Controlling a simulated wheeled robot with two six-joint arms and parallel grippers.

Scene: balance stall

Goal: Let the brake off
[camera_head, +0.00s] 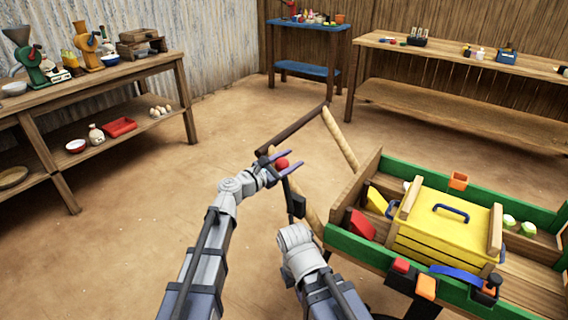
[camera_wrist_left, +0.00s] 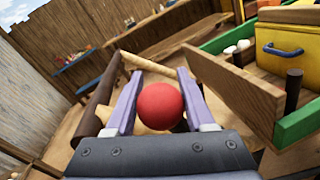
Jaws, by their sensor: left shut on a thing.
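The brake shows as a dark lever (camera_head: 287,188) with a red ball knob (camera_head: 282,163), standing by the near left end of the handcart (camera_head: 336,241). My left gripper (camera_head: 296,158) has its two purple fingers on either side of the red knob and is shut on it. In the left wrist view the knob (camera_wrist_left: 159,106) sits between the fingers and hides the lever behind it. My right arm reaches up beside the cart's left end, but its fingers do not show.
The cart carries a yellow box (camera_head: 445,228) with a blue handle, and red and orange blocks. Its wooden shafts (camera_head: 340,139) extend beyond my left gripper. A shelf table (camera_head: 99,75) stands left. The brown floor between is clear.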

